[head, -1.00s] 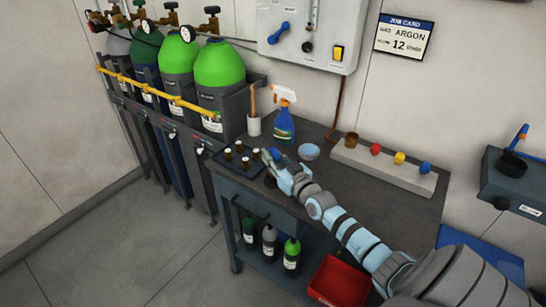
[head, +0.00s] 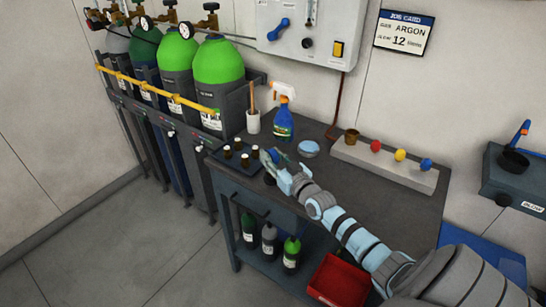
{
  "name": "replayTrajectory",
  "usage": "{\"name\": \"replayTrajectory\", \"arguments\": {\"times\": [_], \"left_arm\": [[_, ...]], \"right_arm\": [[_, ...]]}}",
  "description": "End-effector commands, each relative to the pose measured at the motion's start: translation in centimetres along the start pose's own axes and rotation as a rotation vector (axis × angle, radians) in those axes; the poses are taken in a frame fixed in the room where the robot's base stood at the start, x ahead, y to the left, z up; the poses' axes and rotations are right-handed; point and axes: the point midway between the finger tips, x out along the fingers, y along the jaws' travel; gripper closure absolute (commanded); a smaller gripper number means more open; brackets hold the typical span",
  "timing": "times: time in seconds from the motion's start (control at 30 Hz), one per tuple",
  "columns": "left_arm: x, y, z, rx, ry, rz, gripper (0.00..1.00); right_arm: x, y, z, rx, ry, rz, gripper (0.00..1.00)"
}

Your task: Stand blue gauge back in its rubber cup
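A small dark blue piece (head: 276,155), which may be the blue gauge, shows at the fingertips of my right gripper (head: 276,167), over the left part of the bench. The fingers partly cover it, and I cannot tell whether they grip it. A small dark round thing (head: 270,179), possibly the rubber cup, sits just below the fingers, partly hidden. A light blue rounded thing (head: 309,149) lies on the bench right of the fingertips. My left gripper is not in view.
The grey bench (head: 365,205) has free room at front right. A tray (head: 238,163) with several small bottles stands left of the gripper, a spray bottle (head: 283,124) behind. A pale rail (head: 385,168) holds a brass cup and red, yellow and blue knobs.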

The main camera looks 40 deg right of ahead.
Motion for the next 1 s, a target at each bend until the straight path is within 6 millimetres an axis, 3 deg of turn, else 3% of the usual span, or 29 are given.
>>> {"name": "replayTrajectory", "arguments": {"times": [0.17, 0.53, 1.0], "left_arm": [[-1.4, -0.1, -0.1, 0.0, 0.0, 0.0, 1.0], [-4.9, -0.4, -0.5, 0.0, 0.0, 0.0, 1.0], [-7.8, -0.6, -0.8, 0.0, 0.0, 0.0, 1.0]], "right_arm": [[-1.1, 0.0, -0.2, -0.001, -0.003, 0.0, 0.72], [-5.6, 0.0, -0.4, 0.0, -0.003, 0.0, 0.72], [-10.8, 0.0, -0.2, 0.0, -0.001, 0.0, 0.72]]}}
